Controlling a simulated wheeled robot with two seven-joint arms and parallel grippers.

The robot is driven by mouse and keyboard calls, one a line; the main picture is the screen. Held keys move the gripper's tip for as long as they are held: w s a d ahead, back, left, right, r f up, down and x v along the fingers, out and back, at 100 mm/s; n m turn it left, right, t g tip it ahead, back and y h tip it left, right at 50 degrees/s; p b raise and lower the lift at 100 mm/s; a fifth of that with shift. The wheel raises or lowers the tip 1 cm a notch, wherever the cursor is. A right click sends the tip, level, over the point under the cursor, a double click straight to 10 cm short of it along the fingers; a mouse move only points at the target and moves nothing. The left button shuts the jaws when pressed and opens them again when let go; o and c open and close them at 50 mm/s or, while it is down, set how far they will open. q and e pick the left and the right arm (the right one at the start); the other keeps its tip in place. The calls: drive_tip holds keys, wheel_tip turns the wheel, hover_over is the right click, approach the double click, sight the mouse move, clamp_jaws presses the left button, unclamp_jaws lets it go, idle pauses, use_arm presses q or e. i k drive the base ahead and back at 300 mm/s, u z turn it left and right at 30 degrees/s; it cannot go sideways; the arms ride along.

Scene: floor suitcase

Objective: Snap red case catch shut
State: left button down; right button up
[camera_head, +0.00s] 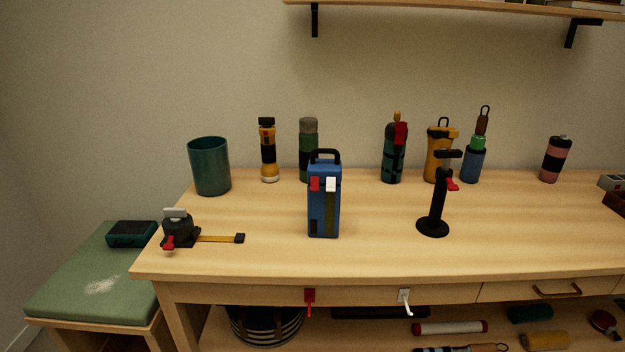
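A blue case (324,217) stands upright near the middle of the wooden table, with a black carry handle on top. A red catch (314,184) sits on the upper left of its front face. A white catch (331,184) sits beside it on the right. The catches are too small here to tell whether either is open or shut. Neither of my grippers is in view.
A black stand with a red lever (452,184) is right of the case. A tape measure (180,230) lies left, its yellow tape out. A teal cup (210,166) and several bottles line the back. The table (370,255) is clear before the case.

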sight(314, 181)
drive_tip(key=z, duration=1.1)
drive_tip(key=i, duration=0.55)
drive_tip(key=u, duration=0.7)
